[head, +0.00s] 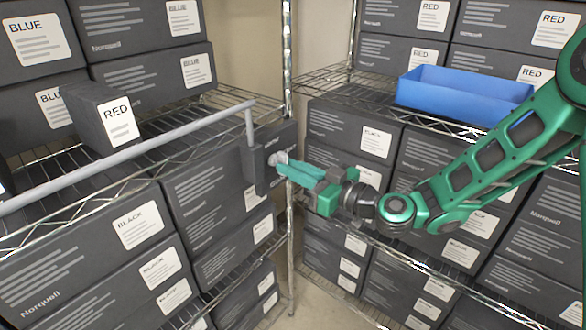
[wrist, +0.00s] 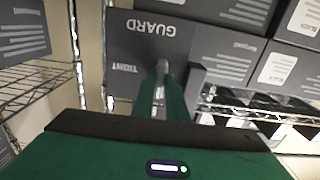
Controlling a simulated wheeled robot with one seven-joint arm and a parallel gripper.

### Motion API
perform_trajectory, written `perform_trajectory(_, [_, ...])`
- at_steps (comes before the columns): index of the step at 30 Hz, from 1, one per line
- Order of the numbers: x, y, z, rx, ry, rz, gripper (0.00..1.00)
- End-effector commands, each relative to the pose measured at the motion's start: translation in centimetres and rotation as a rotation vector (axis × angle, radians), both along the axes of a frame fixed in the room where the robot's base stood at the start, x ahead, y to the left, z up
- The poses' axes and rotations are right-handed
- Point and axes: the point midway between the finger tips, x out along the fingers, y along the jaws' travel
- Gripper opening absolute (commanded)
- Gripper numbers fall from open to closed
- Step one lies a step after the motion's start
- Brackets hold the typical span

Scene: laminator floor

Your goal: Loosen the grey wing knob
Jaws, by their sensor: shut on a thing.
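The grey wing knob (head: 277,158) sits on the face of a dark guard block (head: 253,170) fixed near the shelf corner post. My gripper (head: 282,165) reaches it from the right, with its green fingers shut on the knob. In the wrist view the grey knob (wrist: 160,68) shows between the two green fingertips (wrist: 161,88), in front of the dark guard panel (wrist: 128,50). The panel carries the upside-down word GUARD and a smaller word that is hard to read. Most of the knob is hidden by the fingers.
A long grey rail (head: 130,152) runs from the left to the guard, across the front of the left shelf. A loose RED box (head: 102,115) stands behind it. A blue tray (head: 463,92) sits on the right shelf. Chrome shelf posts and stacked dark boxes crowd both sides.

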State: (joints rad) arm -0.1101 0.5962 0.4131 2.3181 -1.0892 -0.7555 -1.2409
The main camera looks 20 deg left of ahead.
Motion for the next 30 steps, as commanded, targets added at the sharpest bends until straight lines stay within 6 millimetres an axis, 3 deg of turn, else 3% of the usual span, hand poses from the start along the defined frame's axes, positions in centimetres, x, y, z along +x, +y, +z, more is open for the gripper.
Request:
perform_trajectory(7, [0.3,-0.3,-0.5,-0.011,0.0,-0.008,0.0])
perform_trajectory(8, [0.3,-0.3,-0.5,-0.011,0.0,-0.008,0.2])
perform_trajectory(9, [0.3,-0.3,-0.4,-0.009,0.001,-0.008,0.29])
perform_trajectory(10, [0.3,-0.3,-0.4,-0.008,0.0,-0.007,0.31])
perform_trajectory(21, [0.0,-0.6,-0.1,-0.003,0.001,-0.004,0.31])
perform_trajectory(30, [-1.7,-5.2,-0.3,-0.006,0.004,-0.008,0.31])
